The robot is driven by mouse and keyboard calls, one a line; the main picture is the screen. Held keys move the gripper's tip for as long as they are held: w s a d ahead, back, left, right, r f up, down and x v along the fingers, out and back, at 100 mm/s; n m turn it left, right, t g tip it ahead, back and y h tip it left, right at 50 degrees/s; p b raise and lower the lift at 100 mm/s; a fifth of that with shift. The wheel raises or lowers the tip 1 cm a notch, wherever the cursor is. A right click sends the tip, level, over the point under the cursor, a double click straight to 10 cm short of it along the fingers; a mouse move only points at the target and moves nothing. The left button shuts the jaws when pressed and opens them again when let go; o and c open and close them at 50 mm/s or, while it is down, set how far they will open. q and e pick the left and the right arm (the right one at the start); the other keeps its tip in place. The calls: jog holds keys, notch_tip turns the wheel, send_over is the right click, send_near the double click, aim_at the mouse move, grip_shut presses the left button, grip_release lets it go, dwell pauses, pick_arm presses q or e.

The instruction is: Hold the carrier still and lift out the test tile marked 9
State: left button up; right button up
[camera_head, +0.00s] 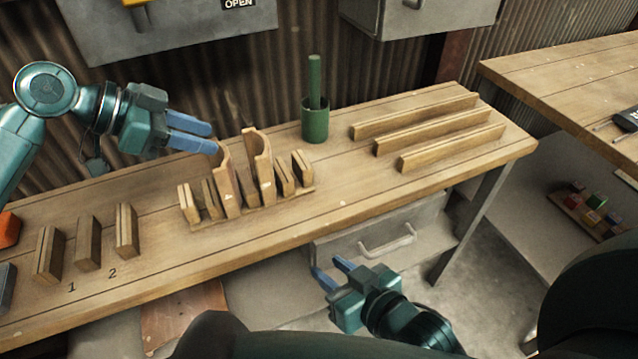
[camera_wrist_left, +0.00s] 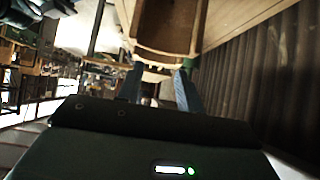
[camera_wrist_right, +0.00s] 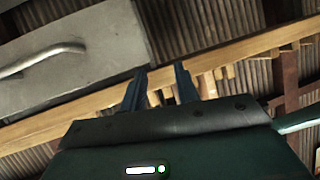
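The wooden carrier (camera_head: 250,213) stands on the bench with several upright tiles in it. Two taller curved wooden pieces (camera_head: 258,160) rise from its middle. Small pale marks show on some pieces, but I cannot read a 9 on any. My left gripper (camera_head: 211,138) is open and empty at the tops of the curved pieces, on their left; contact is unclear. A wooden curved piece (camera_wrist_left: 168,22) shows just beyond its fingers in the left wrist view. My right gripper (camera_head: 331,271) is open and empty in front of the bench, below its front edge.
A green cup (camera_head: 315,122) with a green rod stands behind the carrier. Three long wooden rails (camera_head: 415,117) lie to the right. Upright wooden blocks (camera_head: 88,243) stand at the left by printed numbers 1 and 2. A grey drawer (camera_head: 375,240) hangs under the bench.

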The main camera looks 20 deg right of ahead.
aim_at(303, 162)
jog(key=w+d+r+m+t+h, duration=0.1)
jog(key=w+r+h, duration=0.15)
jog(key=r, duration=0.35)
jog(key=w+d+r+t+h, duration=0.1)
jog(key=w+r, duration=0.3)
jog(key=r, duration=0.2)
jog(key=shift+y, duration=0.25)
jog(key=x, duration=1.2)
jog(key=shift+w+a+f, duration=0.1)
jog(key=shift+w+a, duration=0.1)
jog(key=shift+w, duration=0.1)
jog(key=shift+c, duration=0.5)
